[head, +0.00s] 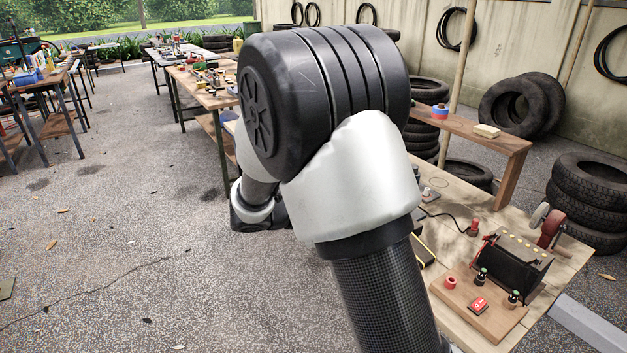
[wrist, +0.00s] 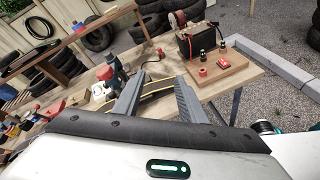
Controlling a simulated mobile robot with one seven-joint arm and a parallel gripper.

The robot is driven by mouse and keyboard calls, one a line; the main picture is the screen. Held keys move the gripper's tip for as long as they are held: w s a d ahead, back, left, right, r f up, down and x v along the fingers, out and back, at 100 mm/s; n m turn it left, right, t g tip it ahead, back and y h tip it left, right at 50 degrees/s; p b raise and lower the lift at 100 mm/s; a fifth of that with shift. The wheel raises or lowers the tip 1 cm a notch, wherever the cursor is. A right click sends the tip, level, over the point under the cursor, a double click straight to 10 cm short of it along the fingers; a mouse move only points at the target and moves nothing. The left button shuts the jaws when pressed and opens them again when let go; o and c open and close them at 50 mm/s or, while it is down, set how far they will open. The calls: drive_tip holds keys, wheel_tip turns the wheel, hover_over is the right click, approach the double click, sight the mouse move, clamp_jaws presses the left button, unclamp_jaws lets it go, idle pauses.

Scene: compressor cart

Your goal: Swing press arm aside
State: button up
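My gripper (wrist: 159,79) shows in the wrist view with its two grey fingers apart. I see nothing held between them. Beyond and below them is the wooden workbench top (wrist: 225,84), with a dark strip edged in yellow (wrist: 155,86). I cannot make out a press arm for certain in either view. A red machine with a round wheel (head: 551,228) stands at the bench's far right and also shows in the wrist view (wrist: 178,20). In the head view my own arm covers the middle, and my gripper is hidden.
A black battery (head: 512,266) and a wooden board (head: 475,312) with a red switch (head: 479,304) are on the bench. A red and grey tool (wrist: 112,76) is left of my fingers. Tyres (head: 590,195) stand behind. The floor at left is open.

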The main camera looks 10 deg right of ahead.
drive_tip(key=w+a+f+n+t+h+b, duration=0.25)
drive_tip(key=w+a+f+n+t, duration=0.4)
drive_tip(key=w+f, duration=0.35)
drive_tip(key=f+b+x, duration=0.1)
drive_tip(key=b+x, duration=0.2)
drive_tip(key=x, duration=1.3)
drive_tip(key=shift+w+d+f+n+y, duration=0.2)
drive_tip(key=shift+w+d+n+y, duration=0.15)
drive_tip(key=shift+n, duration=0.1)
drive_tip(key=shift+g, duration=0.25)
clamp_jaws()
